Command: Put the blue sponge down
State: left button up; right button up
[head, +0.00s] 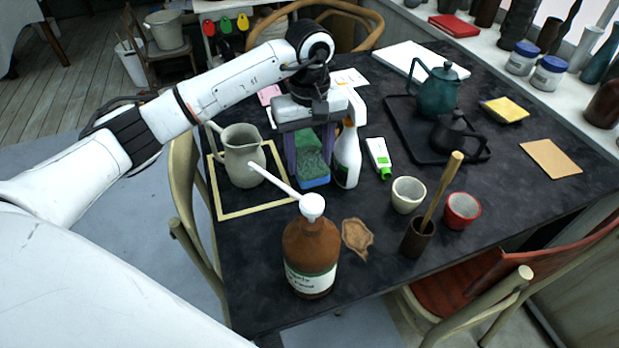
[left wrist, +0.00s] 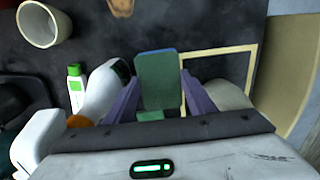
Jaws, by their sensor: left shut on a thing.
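The blue sponge (head: 314,183), with a green scouring side, is upright between the two purple fingers of my left gripper (head: 309,158). The gripper is shut on it, pointing down at the dark table (head: 270,235). In the left wrist view the sponge (left wrist: 157,78) sits between the fingertips (left wrist: 160,88). The sponge's lower end is close to the table top; I cannot tell whether it touches. It is beside the right side of a tan square outline (head: 262,211). My right gripper is not in view.
A white spray bottle (head: 347,158) stands close to the right of the sponge. A grey-green pitcher (head: 242,157) stands to its left, inside the outline. A brown pump bottle (head: 311,262) stands in front. A white tube (head: 379,155) and a cream cup (head: 408,194) are farther right.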

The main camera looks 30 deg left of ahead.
pick_arm(q)
notch_tip(320, 180, down, 6)
jog(key=shift+d+r, duration=0.1)
jog(key=shift+r, duration=0.15)
jog(key=shift+f, duration=0.25)
jog(key=o, duration=0.9)
jog(key=shift+r, duration=0.1)
